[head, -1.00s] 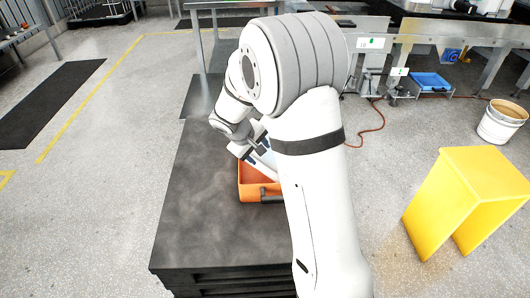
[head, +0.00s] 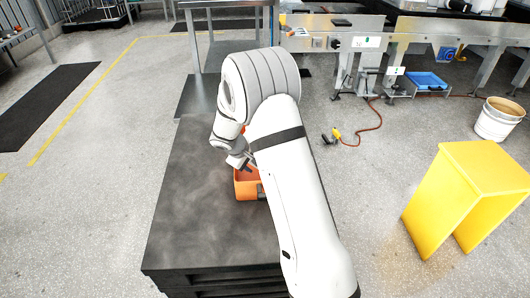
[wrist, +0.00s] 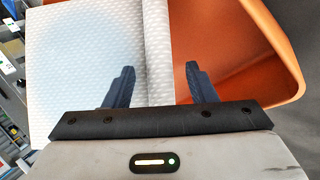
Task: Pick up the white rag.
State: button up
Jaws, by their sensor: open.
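The white rag (wrist: 85,60) shows in the wrist view as a pale, quilted sheet with a straight band along its right side. It lies against the orange tote (wrist: 270,45) and appears to hang over its wall. My gripper (wrist: 160,85) is open, with its left finger in front of the rag and its right finger in front of the tote's inside. The rag's band runs between the fingers; contact cannot be told. In the head view the orange tote (head: 247,191) stands on a dark platform, partly behind my arm, and the rag is hidden there.
The dark platform (head: 195,220) is bare left of the tote. A yellow stand (head: 465,190) and a white bucket (head: 500,119) are on the floor at right. A metal conveyor frame (head: 400,50) runs along the back, with a yellow plug and orange cable (head: 360,131) before it.

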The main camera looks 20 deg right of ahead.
jog(key=shift+c, duration=0.2)
grip_shut()
dwell(0.3)
jog(key=shift+r, duration=0.1)
